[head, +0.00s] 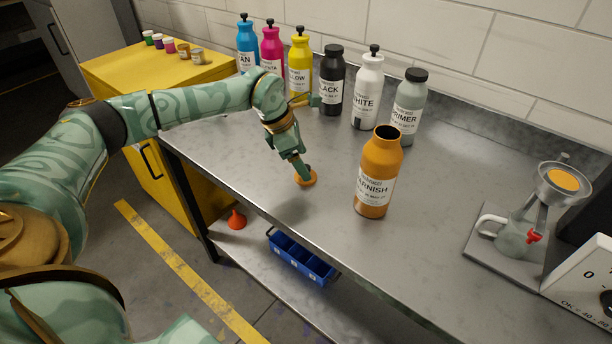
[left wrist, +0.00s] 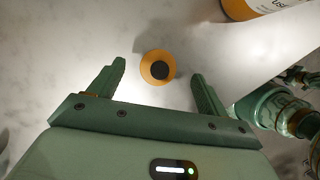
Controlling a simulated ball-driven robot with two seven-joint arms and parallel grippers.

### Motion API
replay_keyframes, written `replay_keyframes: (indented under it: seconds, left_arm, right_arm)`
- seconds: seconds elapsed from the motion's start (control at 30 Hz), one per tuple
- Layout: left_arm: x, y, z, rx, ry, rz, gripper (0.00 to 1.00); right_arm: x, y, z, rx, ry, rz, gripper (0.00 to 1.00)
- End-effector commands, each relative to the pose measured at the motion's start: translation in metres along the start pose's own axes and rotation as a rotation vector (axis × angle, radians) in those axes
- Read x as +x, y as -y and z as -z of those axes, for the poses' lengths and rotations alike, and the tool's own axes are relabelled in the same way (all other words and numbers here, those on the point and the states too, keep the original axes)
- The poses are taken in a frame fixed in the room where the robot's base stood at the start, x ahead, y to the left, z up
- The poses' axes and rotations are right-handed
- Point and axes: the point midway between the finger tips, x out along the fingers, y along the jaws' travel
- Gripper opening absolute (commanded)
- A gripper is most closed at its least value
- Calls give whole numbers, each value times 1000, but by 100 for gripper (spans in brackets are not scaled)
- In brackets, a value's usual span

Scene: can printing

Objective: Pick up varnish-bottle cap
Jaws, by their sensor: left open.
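The orange varnish-bottle cap (head: 309,181) lies on the grey table top, left of the open varnish bottle (head: 372,190). In the left wrist view, the cap (left wrist: 147,70) is a round orange disc with a dark centre. My left gripper (head: 301,166) is just above the cap, pointing down. In the left wrist view, its two fingers are apart, one on each side of the cap in the picture, and nothing is held between them. Whether the fingertips are level with the cap I cannot tell. My right gripper is not in view.
Several capped bottles stand along the wall, including black (head: 331,85), white (head: 367,95) and primer (head: 408,110). A metal stand with a cup (head: 564,188) is at the right. The table's front edge is close below the cap; table around the cap is clear.

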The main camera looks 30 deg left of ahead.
Motion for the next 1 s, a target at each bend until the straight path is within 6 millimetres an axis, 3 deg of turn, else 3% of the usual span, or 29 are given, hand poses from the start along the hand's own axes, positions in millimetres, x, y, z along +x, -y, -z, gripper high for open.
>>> replay_keyframes:
  seconds: [0.1, 0.2, 0.4, 0.43, 0.6, 1.0]
  left_arm:
    - [25, 2, 6, 0, -3, 5, 77]
    - [37, 1, 5, 1, -2, 3, 77]
    - [38, 1, 4, 1, -1, 2, 77]
    - [38, 1, 4, 1, -1, 2, 74]
    - [38, 1, 4, 0, -1, 2, 30]
    - [36, 1, 4, 0, 0, 1, 29]
  right_arm:
    - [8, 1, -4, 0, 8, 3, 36]
    - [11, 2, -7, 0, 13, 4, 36]
    - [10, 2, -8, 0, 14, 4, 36]
    - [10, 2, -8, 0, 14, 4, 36]
    - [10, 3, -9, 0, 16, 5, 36]
    - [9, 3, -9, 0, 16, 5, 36]
